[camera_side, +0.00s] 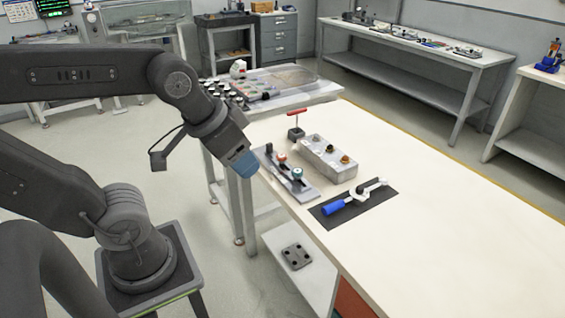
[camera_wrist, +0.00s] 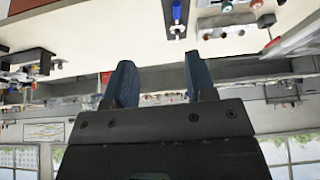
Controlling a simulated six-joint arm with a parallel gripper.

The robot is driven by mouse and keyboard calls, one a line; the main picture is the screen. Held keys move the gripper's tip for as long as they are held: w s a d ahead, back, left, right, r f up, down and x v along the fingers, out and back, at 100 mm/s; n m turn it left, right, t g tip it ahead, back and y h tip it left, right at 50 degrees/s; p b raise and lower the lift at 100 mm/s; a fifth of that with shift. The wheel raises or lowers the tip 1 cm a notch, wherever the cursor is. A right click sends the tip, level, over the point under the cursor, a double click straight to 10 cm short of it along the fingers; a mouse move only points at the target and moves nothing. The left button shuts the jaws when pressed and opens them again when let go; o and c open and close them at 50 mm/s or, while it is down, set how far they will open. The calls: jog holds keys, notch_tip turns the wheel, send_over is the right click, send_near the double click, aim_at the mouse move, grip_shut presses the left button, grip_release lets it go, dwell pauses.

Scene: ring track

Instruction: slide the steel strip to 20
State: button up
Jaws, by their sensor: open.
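A narrow grey fixture (camera_side: 305,189) with a red knob and a teal knob lies along the table's near left edge in the side view. Its scale and any number are too small to read, and I cannot pick out the steel strip for sure. The fixture seems to show at the top right of the wrist view (camera_wrist: 232,28). My gripper (camera_side: 247,172) is above the table's left edge, left of the fixture and apart from it. In the wrist view its two blue fingers (camera_wrist: 160,60) are spread with nothing between them.
A blue-handled tool (camera_side: 345,203) lies on a dark mat to the right. The cream tabletop (camera_side: 450,220) is clear further right.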

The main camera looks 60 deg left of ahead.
jog(key=w+a+r+n+g+y, duration=0.1)
jog(key=w+a+r+n+y, duration=0.1)
jog(key=w+a+n, duration=0.65)
jog(key=n+g+y, duration=0.3)
jog(key=n+g, duration=0.2)
jog(key=n, duration=0.4)
send_over(269, 144)
jog(key=d, duration=0.5)
notch_tip(269, 144, down, 17)
jog(key=shift+h, duration=0.3)
jog(key=x, duration=1.3)
jog(key=shift+w+a+f, duration=0.15)
jog(key=shift+w+a, duration=0.05)
jog(key=shift+w, duration=0.15)
jog(key=shift+c, duration=0.3)
grip_shut()
